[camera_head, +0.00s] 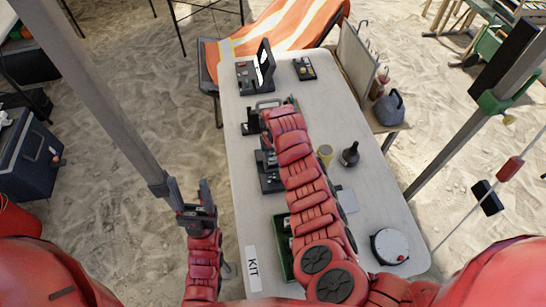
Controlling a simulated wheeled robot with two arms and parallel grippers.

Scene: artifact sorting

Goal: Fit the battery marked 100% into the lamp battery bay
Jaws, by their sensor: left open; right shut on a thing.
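My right arm reaches up the pale table (375,190), and its gripper (291,102) is at the far end, mostly hidden by the arm. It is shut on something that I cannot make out. A dark unit with a grey handle (266,104) stands just left of that gripper; I cannot tell whether it is the lamp. No battery marked 100% can be read. A dark holder (269,181) shows partly left of the arm. My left gripper (205,187) is open and empty, left of the table over the sand.
At the table's far end stand a dark upright device (264,66) and a small dark tray (304,68). A green tray (281,262) is partly under the arm.

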